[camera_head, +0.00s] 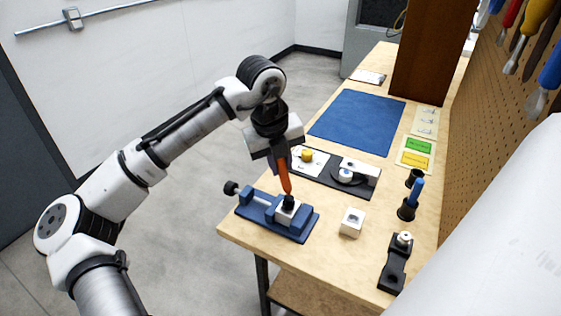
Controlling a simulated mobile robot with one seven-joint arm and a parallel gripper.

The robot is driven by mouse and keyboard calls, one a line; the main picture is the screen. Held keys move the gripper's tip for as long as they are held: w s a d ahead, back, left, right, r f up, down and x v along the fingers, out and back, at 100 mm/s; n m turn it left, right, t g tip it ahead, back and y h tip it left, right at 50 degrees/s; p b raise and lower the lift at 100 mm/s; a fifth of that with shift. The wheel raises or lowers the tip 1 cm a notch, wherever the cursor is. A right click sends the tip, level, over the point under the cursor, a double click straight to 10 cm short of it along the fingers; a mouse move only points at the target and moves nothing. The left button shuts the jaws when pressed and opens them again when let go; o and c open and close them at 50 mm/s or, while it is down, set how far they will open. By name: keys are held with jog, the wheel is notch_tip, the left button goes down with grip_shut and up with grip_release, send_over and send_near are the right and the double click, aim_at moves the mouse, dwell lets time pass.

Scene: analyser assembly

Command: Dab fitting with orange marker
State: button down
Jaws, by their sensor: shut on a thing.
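My gripper (281,160) points down over the near left part of the workbench and is shut on an orange marker (285,182). The marker hangs nearly upright with its lower end at a small dark fitting (289,201). I cannot tell whether the tip touches the fitting. The fitting sits on a pale block (286,212) held in a blue vise (305,226) near the bench's left edge.
A white cube-shaped block (352,222) stands right of the vise. A blue-handled tool stands in a black holder (406,212). A black device (395,265) lies nearer me. Behind are a dark plate (366,190) and a clear blue mat (357,122). A pegboard (490,130) bounds the right.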

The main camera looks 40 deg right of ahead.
jog(key=shift+f, duration=0.65)
dwell(2.2)
jog(key=p+v, duration=0.3)
jog(key=d+p+v, duration=0.1)
jog(key=p+v, duration=0.3)
jog(key=shift+d+r, duration=0.25)
jog(key=shift+f, duration=0.1)
dwell(0.6)
